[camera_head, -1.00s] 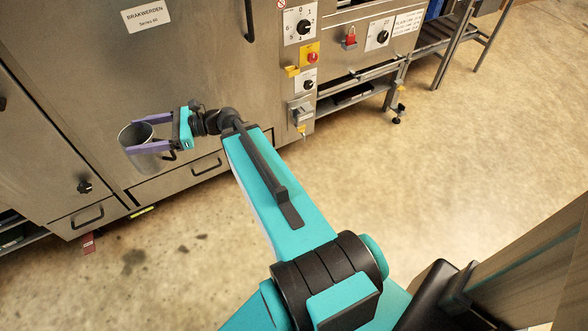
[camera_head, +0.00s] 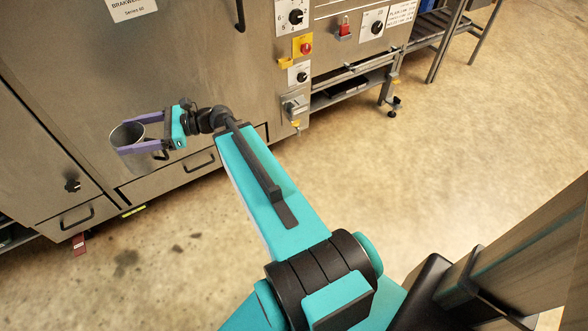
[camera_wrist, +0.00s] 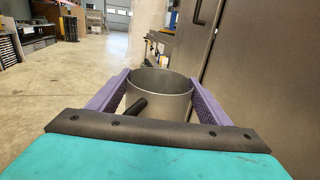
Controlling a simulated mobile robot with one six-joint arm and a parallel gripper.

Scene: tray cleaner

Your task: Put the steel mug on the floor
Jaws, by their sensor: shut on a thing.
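The steel mug (camera_head: 126,134) is a grey metal cup with an open top and a dark handle. My gripper (camera_head: 138,145) is shut on it, with one purple finger on each side of its wall. The mug is held upright in the air in front of the steel machine, above the floor (camera_head: 190,270). In the wrist view the mug (camera_wrist: 160,86) sits between the two fingers of my gripper (camera_wrist: 160,92), its dark handle pointing toward the wrist. The inside of the mug shows only in part, and its underside is hidden.
The steel machine (camera_head: 100,70) stands close behind the mug, with drawers, knobs and a red button (camera_head: 306,48) on its front. A red tag (camera_head: 79,244) hangs low at the left. Open floor lies in front of the machine and to the right.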

